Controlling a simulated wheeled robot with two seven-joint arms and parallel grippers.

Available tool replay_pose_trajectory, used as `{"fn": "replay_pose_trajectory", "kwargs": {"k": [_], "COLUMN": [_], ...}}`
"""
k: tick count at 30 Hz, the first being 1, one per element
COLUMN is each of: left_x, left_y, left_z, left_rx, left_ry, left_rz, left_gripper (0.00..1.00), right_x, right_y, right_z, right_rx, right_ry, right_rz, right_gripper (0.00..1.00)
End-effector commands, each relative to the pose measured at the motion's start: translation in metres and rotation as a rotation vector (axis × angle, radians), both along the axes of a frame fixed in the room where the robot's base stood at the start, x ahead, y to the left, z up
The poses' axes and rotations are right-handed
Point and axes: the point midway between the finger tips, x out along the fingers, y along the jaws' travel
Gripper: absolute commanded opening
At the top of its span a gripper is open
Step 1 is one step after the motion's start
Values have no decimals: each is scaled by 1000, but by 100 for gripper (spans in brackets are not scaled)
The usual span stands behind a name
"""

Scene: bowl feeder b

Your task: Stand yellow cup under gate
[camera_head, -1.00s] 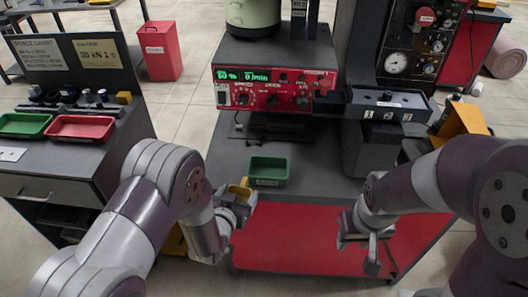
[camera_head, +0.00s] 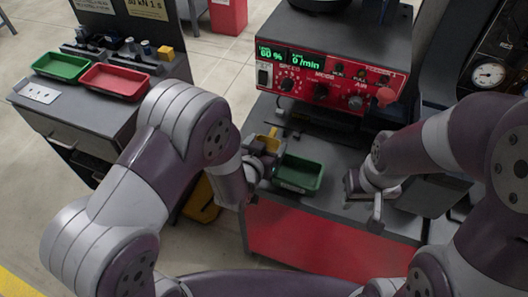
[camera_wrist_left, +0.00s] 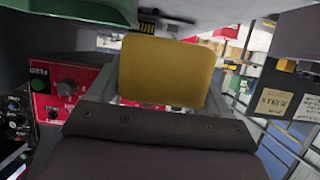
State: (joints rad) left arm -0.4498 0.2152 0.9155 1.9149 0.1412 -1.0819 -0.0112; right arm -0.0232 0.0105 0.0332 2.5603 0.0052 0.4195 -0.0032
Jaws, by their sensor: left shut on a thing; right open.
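The yellow cup (camera_head: 270,139) is held in my left gripper (camera_head: 264,148), just above the bench's left side, behind and left of the green bin. In the left wrist view the cup (camera_wrist_left: 170,72) fills the space between the fingers, its yellow side facing the camera. My right gripper (camera_head: 364,195) is open and empty over the bench's front right. I cannot make out the gate; the area below the red control panel (camera_head: 325,80) is dark and partly hidden by my arms.
A green bin (camera_head: 298,173) stands on the grey bench near its front edge, close to my left gripper. A side cabinet at left carries a green tray (camera_head: 61,66) and a red tray (camera_head: 114,82). Bare bench top (camera_head: 342,158) shows right of the bin.

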Motion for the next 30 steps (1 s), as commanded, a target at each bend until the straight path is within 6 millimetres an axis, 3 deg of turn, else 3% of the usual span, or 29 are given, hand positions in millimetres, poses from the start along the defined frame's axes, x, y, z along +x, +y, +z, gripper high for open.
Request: {"fn": "replay_pose_trajectory", "kwargs": {"k": [5,13,25,26,27,30], "left_x": [15,17,17,17,17,17], "left_y": [21,24,23,23,23,23], "left_z": [-14,-55,-62,-61,-61,-61], "left_rx": [-1,0,-1,-1,-1,-1], "left_ry": [-2,0,-2,-1,-1,-1], "left_rz": [1,-1,-2,-1,-1,-1], "left_gripper": [36,36,36,85,89,89], "right_x": [0,0,0,0,0,0], "right_y": [0,0,0,0,0,0], "right_z": [0,-3,-7,-6,-6,-6], "right_rx": [0,0,0,0,0,0], "right_ry": [0,0,0,0,0,0], "right_rz": [0,0,0,0,0,0], "right_gripper": [43,43,43,43,43,43]}}
